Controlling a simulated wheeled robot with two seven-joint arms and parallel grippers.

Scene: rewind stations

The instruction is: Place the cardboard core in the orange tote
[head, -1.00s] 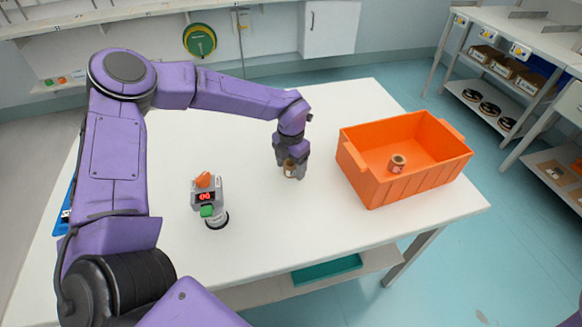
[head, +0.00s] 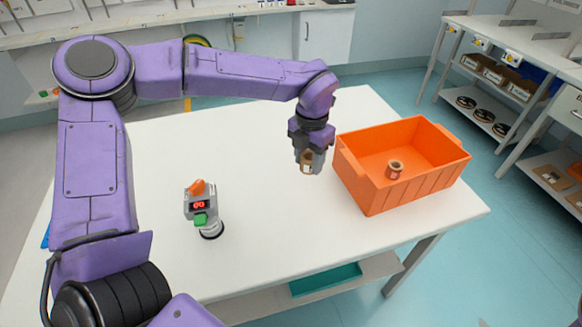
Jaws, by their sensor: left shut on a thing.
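The orange tote (head: 390,192) stands on the right part of the white table. One cardboard core (head: 394,170) is inside it, on the tote's floor. My left gripper (head: 308,167) is shut on another cardboard core (head: 307,161), held to the left of the tote and apart from it. The fingers hide part of this held core.
A small grey device (head: 201,206) with a red display, a green part and an orange top stands on the white table (head: 255,225), left of centre. The table between it and the tote is clear. A shelf rack (head: 497,85) stands at the back right.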

